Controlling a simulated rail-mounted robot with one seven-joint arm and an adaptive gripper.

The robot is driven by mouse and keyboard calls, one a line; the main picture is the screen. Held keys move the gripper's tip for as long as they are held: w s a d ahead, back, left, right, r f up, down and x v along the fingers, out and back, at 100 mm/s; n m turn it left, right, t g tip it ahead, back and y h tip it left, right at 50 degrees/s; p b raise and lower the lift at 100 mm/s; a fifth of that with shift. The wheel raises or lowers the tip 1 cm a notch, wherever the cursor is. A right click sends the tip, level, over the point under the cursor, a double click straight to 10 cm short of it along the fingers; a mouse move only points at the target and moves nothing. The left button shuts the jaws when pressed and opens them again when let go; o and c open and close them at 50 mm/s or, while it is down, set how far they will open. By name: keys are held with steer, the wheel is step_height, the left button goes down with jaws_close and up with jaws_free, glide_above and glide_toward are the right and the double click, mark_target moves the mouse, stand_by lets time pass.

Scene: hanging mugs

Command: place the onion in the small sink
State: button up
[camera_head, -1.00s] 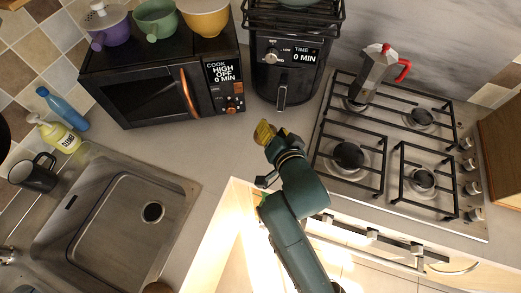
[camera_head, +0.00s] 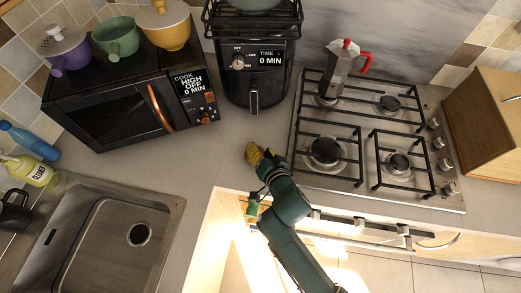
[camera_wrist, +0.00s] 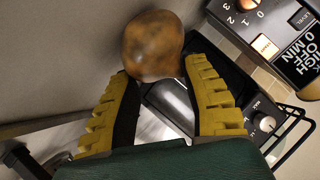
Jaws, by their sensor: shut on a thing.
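My gripper (camera_head: 256,156) is above the counter's front part, in front of the air fryer and left of the stove. In the wrist view its yellow ridged fingers (camera_wrist: 163,88) are shut on a brown, round onion (camera_wrist: 153,44) at their tips. In the head view the onion is hard to tell from the yellow fingertips. The metal sink (camera_head: 172,212) is at the lower left, well away from the gripper. Its visible basin with a round drain is empty; its left part is cut off, so I cannot tell whether a smaller basin lies there.
A microwave (camera_head: 118,112) with several pots on top stands at the back left, and an air fryer (camera_head: 254,75) beside it. A gas stove (camera_head: 357,198) with a moka pot (camera_head: 337,68) is at right. The counter (camera_head: 195,165) between sink and gripper is clear.

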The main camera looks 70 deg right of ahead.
steer(key=o, duration=1.1)
steer(key=shift+f, duration=0.15)
steer(key=shift+o, duration=0.2)
